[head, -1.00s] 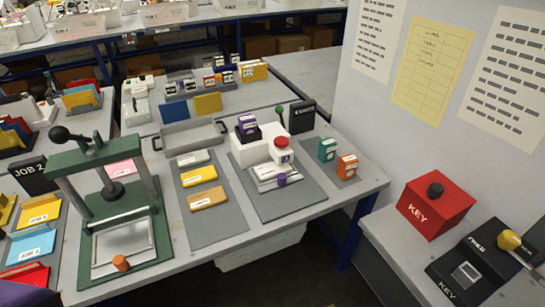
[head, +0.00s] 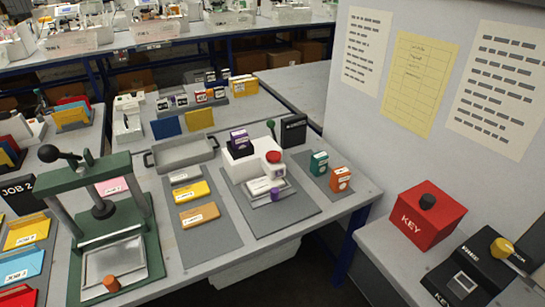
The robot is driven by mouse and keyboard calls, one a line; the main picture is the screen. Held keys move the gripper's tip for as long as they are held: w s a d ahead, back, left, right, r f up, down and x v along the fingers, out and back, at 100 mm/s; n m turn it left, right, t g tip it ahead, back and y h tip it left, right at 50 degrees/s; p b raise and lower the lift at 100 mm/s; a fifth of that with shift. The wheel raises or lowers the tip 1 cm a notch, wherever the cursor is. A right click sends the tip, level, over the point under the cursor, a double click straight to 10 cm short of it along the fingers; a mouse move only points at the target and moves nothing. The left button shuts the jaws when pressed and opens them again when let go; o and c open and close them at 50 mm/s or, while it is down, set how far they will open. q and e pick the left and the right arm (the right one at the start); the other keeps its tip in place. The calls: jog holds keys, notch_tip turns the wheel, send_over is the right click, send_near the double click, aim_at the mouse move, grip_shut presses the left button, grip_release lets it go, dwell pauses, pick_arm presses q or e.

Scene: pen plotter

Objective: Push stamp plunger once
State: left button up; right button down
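A white stamp-like device (head: 238,172) stands on a grey mat on the middle table. It has a round red knob (head: 273,157) on its front right, over a small plate holding a white card (head: 263,186). A purple block (head: 240,140) sits in a black holder on top. A green press (head: 112,170) with a black ball-ended lever (head: 46,153) stands at the left, with a bare plate (head: 112,262) under its black ram. I cannot tell from the frames which of these is named the stamp plunger. Neither gripper is in view.
Orange (head: 340,179) and green (head: 318,163) blocks stand right of the device. Yellow (head: 192,191) and orange (head: 199,214) cards lie left of it. A grey tray (head: 185,153) is behind. A red KEY box (head: 428,215) and a black key unit (head: 470,270) are at the right.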

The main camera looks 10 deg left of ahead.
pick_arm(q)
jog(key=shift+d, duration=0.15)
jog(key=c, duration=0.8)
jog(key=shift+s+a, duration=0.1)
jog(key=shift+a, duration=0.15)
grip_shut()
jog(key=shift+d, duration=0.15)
